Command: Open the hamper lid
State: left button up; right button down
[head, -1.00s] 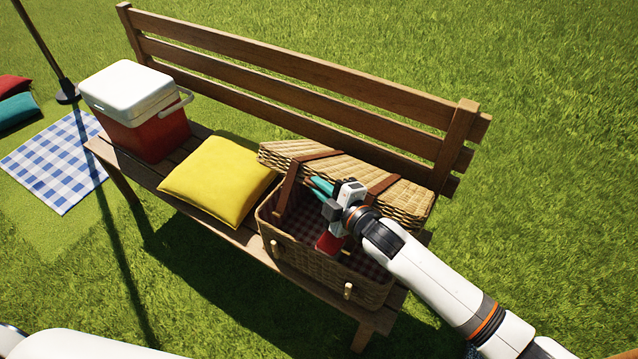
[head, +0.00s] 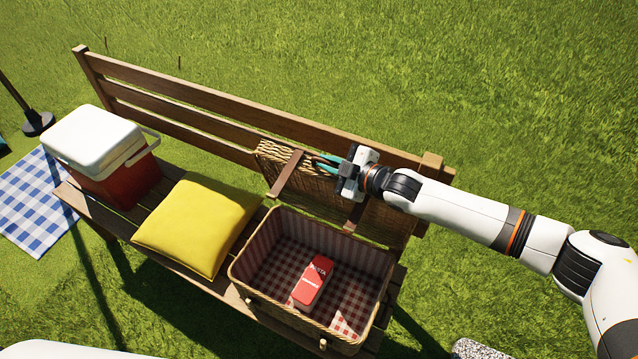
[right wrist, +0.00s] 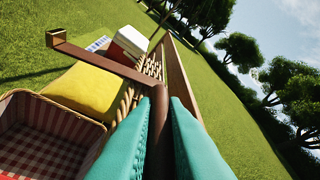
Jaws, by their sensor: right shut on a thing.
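The wicker hamper (head: 250,295) stands on the bench with its lid (head: 270,155) raised, roughly upright near the backrest. Its checked lining shows, and a red box (head: 313,281) with white lettering lies inside. Brown straps (head: 287,173) cross the lid edge. My right gripper (head: 327,164) is at the lid's upper edge, with teal fingers pointing left. In the right wrist view the fingers (right wrist: 160,135) are shut on a brown strap (right wrist: 158,110) at the lid's edge. The gripper and arm hide part of the lid. My left gripper is not in view.
A yellow cushion (head: 195,228) sits on the bench left of the hamper. A red cooler (head: 120,180) with a white lid stands at the far left. The slatted backrest (head: 195,93) rises behind the lid. Grass lies all around.

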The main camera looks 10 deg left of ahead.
jog(key=w, duration=0.1)
jog(key=w+d+b, duration=0.1)
jog(key=w, duration=0.2)
jog(key=shift+d, duration=0.25)
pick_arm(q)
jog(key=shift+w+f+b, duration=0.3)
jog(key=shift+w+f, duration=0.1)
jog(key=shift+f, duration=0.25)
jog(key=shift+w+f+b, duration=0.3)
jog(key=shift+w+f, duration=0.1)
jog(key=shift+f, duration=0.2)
pick_arm(e)
jog(key=shift+w+d+r, duration=0.15)
jog(key=shift+w+d, duration=0.05)
jog(key=shift+w, duration=0.3)
jog(key=shift+w+d+r, duration=0.1)
jog(key=shift+w+d, duration=0.05)
jog(key=shift+w, duration=0.35)
jog(key=c, duration=1.5)
grip_release()
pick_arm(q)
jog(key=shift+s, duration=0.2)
